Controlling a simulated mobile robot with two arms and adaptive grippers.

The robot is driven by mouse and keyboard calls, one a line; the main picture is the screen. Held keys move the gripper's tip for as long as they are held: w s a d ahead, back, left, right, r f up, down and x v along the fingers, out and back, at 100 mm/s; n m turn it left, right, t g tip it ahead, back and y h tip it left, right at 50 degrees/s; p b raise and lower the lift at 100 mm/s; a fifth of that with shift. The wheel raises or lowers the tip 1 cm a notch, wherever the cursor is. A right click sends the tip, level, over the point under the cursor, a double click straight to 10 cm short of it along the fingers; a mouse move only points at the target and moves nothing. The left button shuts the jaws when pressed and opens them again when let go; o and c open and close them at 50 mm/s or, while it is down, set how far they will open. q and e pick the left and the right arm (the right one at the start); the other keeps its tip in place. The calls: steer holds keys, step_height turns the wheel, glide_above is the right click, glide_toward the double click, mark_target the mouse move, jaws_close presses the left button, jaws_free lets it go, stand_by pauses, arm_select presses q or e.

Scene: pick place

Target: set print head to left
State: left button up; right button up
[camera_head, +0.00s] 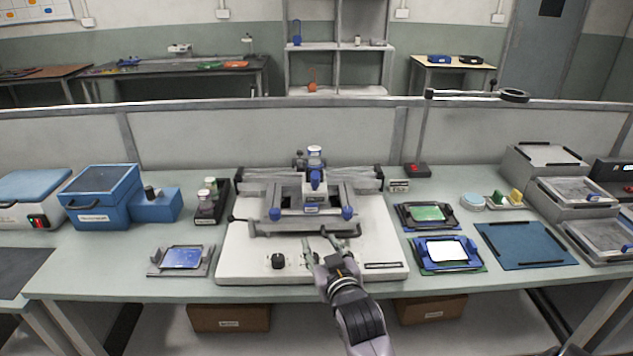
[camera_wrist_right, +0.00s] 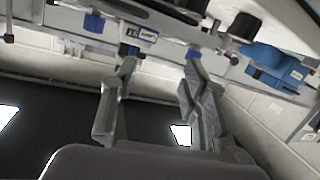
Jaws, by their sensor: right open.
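The print head (camera_head: 314,186) is a grey carriage with blue knobs, sitting near the middle of the cross rail (camera_head: 262,176) on the white printer base (camera_head: 240,262). A grey bar (camera_head: 282,231) runs across its front low down. My right gripper (camera_head: 327,243) is open just in front of this bar, its fingers pointing toward the machine; I cannot tell whether they touch the bar. In the right wrist view the open fingers (camera_wrist_right: 158,75) have an empty gap between them, with the labelled front of the print head (camera_wrist_right: 140,33) beyond. My left gripper is not in view.
A blue-screened plate (camera_head: 182,257) and a blue box (camera_head: 100,197) stand left of the machine. Frames with a green panel (camera_head: 428,213) and a white panel (camera_head: 446,251), and a blue mat (camera_head: 526,246), lie to the right. A low partition (camera_head: 220,136) stands behind.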

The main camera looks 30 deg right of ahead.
mark_target(317, 183)
step_height(317, 183, up, 6)
steer(key=d+r+m+t+h, duration=0.1)
steer(key=d+h, duration=0.1)
steer(key=d, duration=0.1)
steer(key=x, duration=0.5)
steer(key=p+x, duration=0.1)
steer(key=x, duration=0.5)
steer(key=p+x, duration=0.1)
steer(key=x, duration=0.5)
steer(key=shift+w+a+f, duration=0.15)
steer(key=shift+w+a, duration=0.1)
steer(key=shift+a, duration=0.05)
jaws_close()
